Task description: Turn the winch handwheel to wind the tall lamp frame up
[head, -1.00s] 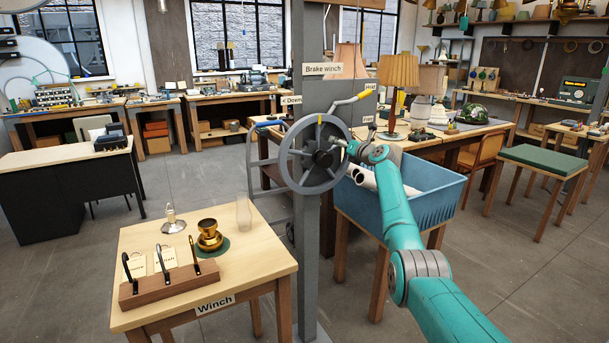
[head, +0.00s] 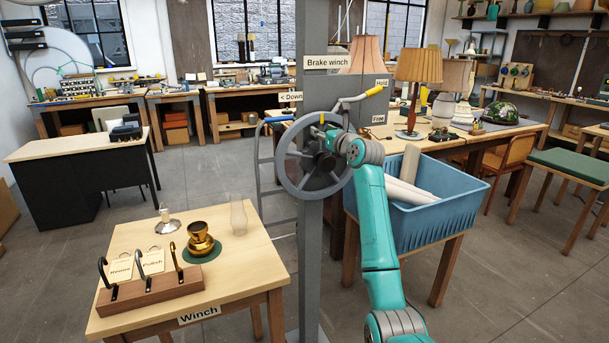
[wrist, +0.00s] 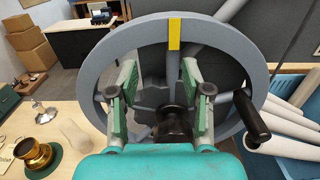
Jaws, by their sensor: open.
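The winch handwheel (head: 279,158) is a grey spoked wheel on the near side of a grey post, with a yellow mark at the top of its rim. It fills much of the wrist view (wrist: 100,62), with a dark hub (wrist: 175,124) and a black handle (wrist: 252,120) at the right of the rim. My gripper (wrist: 160,82) is open, its two fingers apart in front of the wheel's spokes, on either side of the middle. I cannot tell whether it touches the wheel. In the head view my wrist hides the wheel's right side. I cannot make out the tall lamp frame.
The post carries a "Brake winch" sign (head: 329,62). A blue crate (head: 440,222) with pale rolls stands right. The "Winch" table (head: 235,275) with hooks and brass parts stands left.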

